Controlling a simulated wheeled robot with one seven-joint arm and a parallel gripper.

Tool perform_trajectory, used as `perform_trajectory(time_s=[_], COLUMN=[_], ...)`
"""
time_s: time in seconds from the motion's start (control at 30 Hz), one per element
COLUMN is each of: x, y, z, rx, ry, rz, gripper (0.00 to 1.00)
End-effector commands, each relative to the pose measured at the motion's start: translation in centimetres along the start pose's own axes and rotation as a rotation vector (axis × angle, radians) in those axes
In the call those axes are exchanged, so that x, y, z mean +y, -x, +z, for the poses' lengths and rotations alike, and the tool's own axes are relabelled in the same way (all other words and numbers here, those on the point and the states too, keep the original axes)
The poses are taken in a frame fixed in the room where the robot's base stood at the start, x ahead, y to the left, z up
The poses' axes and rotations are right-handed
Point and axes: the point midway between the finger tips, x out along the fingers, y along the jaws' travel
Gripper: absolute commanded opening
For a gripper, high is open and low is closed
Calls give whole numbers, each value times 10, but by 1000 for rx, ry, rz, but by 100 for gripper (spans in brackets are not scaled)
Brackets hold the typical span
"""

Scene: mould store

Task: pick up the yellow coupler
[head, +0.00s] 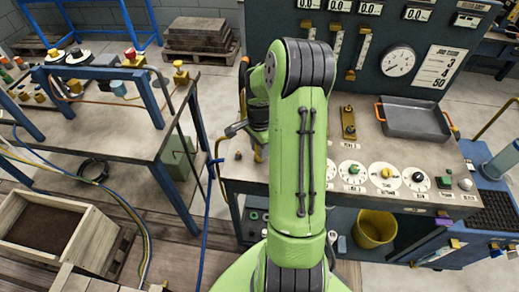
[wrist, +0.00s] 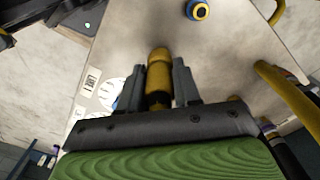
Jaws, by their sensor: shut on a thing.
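The yellow coupler (wrist: 158,62) shows in the wrist view as a short yellow cylinder with a dark band near its lower end. My gripper (wrist: 158,78) is shut on it, with one grey finger on each side. The bench top shows behind it; I cannot tell whether the coupler touches the bench. In the head view my green arm hides most of the gripper and the coupler.
The bench holds a grey tray (head: 414,120) with orange handles, a brass fitting (head: 348,123) and several dials. A blue ring with a yellow centre (wrist: 198,10) lies beyond the coupler. A blue-framed table (head: 130,140) stands at left; a yellow bucket (head: 374,229) sits below the bench.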

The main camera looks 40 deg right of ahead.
Motion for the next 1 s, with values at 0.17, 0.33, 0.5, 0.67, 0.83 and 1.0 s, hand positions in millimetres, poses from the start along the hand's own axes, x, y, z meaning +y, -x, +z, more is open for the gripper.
perform_trajectory(time_s=[0.17, 0.33, 0.5, 0.67, 0.83, 1.0], x=[-1, -1, -1, 0, 0, 0], y=[4, 38, 80, 100, 101, 101], z=[0, -1, 0, 0, 0, 0], rx=[1, 4, 3, 1, 0, 0], ry=[0, 0, 0, 1, 1, 0], rz=[-3, -7, -5, -2, -1, -1], gripper=[0, 0, 0, 0, 0, 0])
